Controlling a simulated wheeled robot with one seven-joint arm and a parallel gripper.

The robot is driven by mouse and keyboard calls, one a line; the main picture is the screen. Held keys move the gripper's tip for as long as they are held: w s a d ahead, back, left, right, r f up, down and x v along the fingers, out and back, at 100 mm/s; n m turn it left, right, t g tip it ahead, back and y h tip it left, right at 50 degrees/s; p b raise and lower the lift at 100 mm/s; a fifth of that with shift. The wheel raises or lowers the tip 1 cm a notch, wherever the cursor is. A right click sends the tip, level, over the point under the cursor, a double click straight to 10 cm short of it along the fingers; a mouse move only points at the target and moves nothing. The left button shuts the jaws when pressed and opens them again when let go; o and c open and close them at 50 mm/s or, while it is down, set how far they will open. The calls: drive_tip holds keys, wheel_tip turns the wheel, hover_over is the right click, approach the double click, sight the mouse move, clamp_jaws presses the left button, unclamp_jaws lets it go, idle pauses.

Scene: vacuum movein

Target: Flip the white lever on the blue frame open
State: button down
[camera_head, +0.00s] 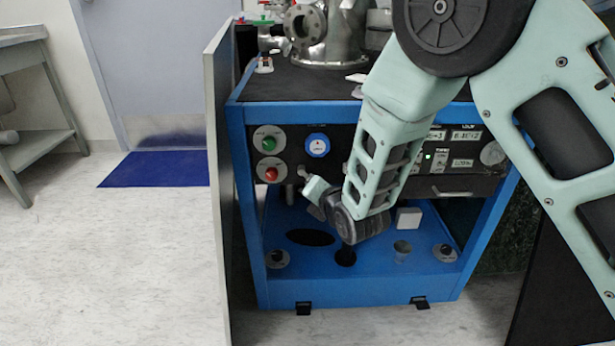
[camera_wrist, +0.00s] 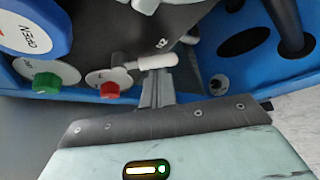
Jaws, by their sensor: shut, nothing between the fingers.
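The white lever (camera_wrist: 157,61) shows in the wrist view as a short white handle on a thin metal rod. It sits on the dark panel of the blue frame (camera_head: 340,291), near the red button. My gripper (camera_wrist: 156,77) is shut and empty. Its fingertips are right at the lever's handle and overlap its lower edge in the picture; I cannot tell whether they touch it. In the head view my gripper (camera_head: 304,179) is at the panel's left part, just right of the red button, and the lever is too small there to make out clearly.
A green button (camera_head: 268,144), a red button (camera_head: 271,174) and a blue round dial (camera_head: 318,145) surround the lever area. The wrist view shows the dial (camera_wrist: 33,30) marked OPEN. A grey upright panel (camera_head: 218,200) stands along the frame's left side.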

drive_tip(key=r+n+h+p, duration=0.1)
drive_tip(key=p, duration=0.3)
drive_tip(key=d+r+n+h+p, duration=0.1)
drive_tip(key=n+h+p, duration=0.1)
drive_tip(key=p, duration=0.3)
drive_tip(key=d+r+n+g+h+p, duration=0.1)
drive_tip(key=p, duration=0.3)
drive_tip(key=shift+n+h, duration=0.3)
drive_tip(key=shift+n, duration=0.1)
drive_tip(key=shift+p, duration=0.35)
drive_tip(key=shift+f, duration=0.1)
